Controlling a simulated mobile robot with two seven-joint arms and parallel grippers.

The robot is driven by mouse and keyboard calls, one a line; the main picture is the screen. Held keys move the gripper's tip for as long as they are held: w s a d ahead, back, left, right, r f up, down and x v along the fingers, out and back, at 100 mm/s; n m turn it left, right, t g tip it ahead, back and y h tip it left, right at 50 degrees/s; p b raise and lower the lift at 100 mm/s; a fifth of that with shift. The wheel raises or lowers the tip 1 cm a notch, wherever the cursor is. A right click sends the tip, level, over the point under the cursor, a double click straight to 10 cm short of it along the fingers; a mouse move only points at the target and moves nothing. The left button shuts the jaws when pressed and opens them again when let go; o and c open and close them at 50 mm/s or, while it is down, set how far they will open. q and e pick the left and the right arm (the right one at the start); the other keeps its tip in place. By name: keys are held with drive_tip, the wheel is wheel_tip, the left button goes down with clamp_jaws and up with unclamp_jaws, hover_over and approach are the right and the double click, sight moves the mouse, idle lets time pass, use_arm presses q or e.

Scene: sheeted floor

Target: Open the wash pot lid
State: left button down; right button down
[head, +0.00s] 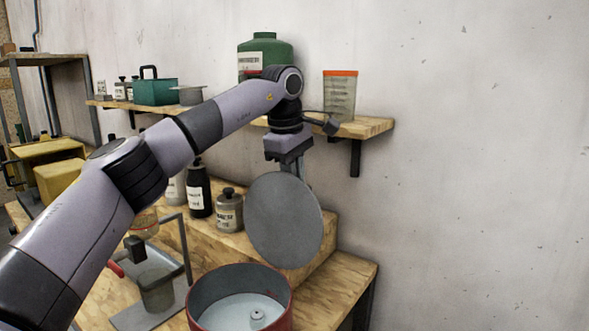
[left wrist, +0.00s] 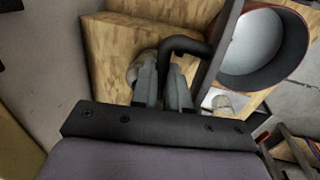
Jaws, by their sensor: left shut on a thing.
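The wash pot (head: 222,286) is a round red-rimmed vessel with a grey inside, at the bottom middle of the head view. It is uncovered, and its pale floor with a small central knob shows. Its lid (head: 285,222) is a grey disc standing almost upright above and behind the pot, clear of the opening. My left gripper (head: 293,168) is above and behind the lid. In the left wrist view, my left gripper's fingers (left wrist: 165,85) are shut on the lid's dark handle (left wrist: 185,46). The lid shows edge-on there, beside the pot (left wrist: 302,35). My right gripper is out of view.
A wooden step behind the pot holds a black bottle (head: 198,192) and a grey jar (head: 229,211). A metal stand (head: 188,245) is left of the pot. A wall shelf (head: 365,128) carries a green jug (head: 265,48) and a beaker (head: 340,95). The right side is open wall.

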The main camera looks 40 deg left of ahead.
use_arm(q)
drive_tip(key=shift+w+d+f, duration=0.1)
drive_tip(key=shift+w+f, duration=0.25)
drive_tip(key=shift+w, duration=0.15)
drive_tip(key=c, duration=1.1)
unclamp_jaws()
drive_tip(key=shift+r, duration=0.1)
drive_tip(key=r, duration=0.2)
drive_tip(key=s+r, duration=0.1)
drive_tip(key=r, duration=0.4)
drive_tip(key=shift+s, duration=0.15)
